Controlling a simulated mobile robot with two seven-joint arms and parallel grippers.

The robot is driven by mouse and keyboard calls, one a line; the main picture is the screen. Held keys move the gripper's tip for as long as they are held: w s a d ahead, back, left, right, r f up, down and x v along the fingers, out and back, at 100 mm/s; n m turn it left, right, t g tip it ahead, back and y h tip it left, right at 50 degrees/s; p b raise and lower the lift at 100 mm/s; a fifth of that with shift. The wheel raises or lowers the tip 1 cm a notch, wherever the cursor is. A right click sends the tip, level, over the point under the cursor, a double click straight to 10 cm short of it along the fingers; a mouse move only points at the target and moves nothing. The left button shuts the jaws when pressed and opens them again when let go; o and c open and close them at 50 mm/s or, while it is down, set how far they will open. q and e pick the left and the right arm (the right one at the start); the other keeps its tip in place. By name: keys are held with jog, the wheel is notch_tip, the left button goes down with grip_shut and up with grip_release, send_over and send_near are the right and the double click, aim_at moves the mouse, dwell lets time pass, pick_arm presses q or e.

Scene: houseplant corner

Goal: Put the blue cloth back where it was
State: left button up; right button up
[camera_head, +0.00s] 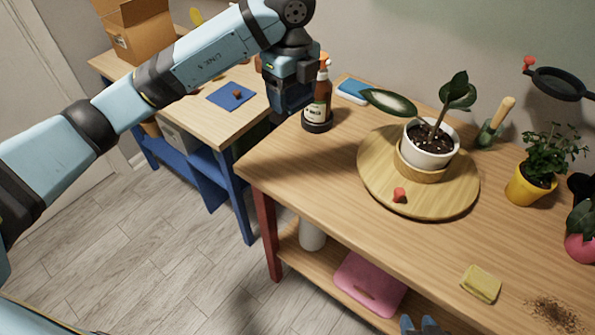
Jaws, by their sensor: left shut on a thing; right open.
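My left gripper (289,92) points down over the left end of the wooden table, just left of an amber spray bottle (317,103). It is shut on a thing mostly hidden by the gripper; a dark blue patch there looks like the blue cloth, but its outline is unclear. The bottle stands upright on a round black base. A flat blue square (218,97) lies on the side table with a small brown piece on it. A blue-and-white flat item (354,88) lies behind the bottle.
A round wooden board (458,203) holds a white-potted plant (431,158) and a small red piece (400,195). A yellow sponge (481,283), spilled soil (556,313) and a yellow-potted plant (529,185) are at right. The table's front-left surface is clear.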

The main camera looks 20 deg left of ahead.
pick_arm(q)
jog(key=shift+f+n, duration=0.3)
jog(key=shift+n, duration=0.2)
jog(key=shift+w+f, duration=0.1)
jog(key=shift+f, duration=0.1)
jog(key=b, duration=0.2)
send_over(293, 171)
jog(key=shift+n, duration=0.3)
notch_tip(293, 171, down, 15)
jog(key=shift+w+r, duration=0.1)
jog(key=shift+r, duration=0.1)
jog(key=shift+f, duration=2.5)
pick_arm(e)
jog(key=shift+w+f, duration=0.25)
jog(key=shift+f, duration=0.25)
pick_arm(q)
jog(key=shift+f, duration=0.15)
jog(key=o, duration=1)
jog(key=shift+o, duration=0.2)
pick_arm(e)
jog(key=shift+s, duration=0.1)
